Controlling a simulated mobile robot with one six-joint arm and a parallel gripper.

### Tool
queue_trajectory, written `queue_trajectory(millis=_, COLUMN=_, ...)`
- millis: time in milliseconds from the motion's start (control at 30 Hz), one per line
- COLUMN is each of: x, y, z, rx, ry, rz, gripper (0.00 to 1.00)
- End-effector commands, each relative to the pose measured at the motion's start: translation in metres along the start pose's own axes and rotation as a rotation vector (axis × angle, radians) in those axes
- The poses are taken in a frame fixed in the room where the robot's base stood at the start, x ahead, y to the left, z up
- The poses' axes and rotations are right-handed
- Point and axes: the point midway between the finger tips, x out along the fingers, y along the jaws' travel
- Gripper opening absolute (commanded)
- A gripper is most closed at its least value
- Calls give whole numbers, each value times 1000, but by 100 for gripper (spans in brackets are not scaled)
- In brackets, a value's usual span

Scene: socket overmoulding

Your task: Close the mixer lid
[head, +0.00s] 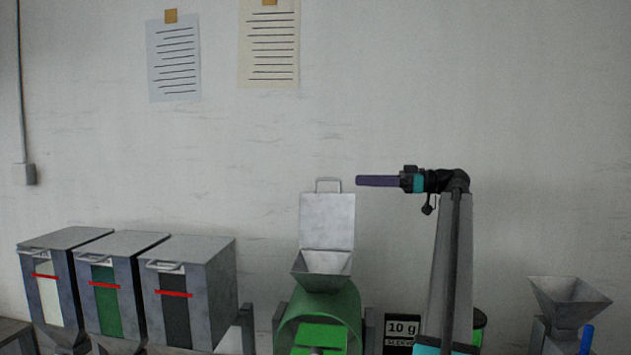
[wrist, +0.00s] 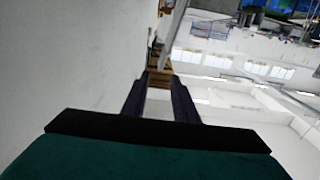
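The mixer (head: 322,308) has a green drum with a grey metal hopper (head: 321,268) on top. Its lid (head: 327,221) is a flat grey plate that stands upright at the back of the hopper, so the hopper mouth is open. The lid's handle (head: 328,181) is a loop at its top edge. My gripper (head: 358,181) points left, just right of the handle and at about its height, with a small gap in the picture. In the wrist view my gripper (wrist: 159,77) has its two dark fingers apart with nothing between them. I cannot make out the lid there.
Three grey bins (head: 198,270) with closed lids stand at the left. A display reading 10 g (head: 402,328) is right of the mixer. Another hopper (head: 570,297) stands at the far right.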

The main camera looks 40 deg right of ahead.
Motion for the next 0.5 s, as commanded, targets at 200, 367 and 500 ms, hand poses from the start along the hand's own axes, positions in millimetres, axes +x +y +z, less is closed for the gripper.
queue_trajectory(millis=200, x=14, y=-1, z=-1, rx=0, ry=0, rz=-5, gripper=26)
queue_trajectory(millis=367, x=31, y=-2, z=-1, rx=0, ry=0, rz=-6, gripper=26)
queue_trajectory(millis=500, x=51, y=-2, z=-3, rx=0, ry=1, rz=-6, gripper=26)
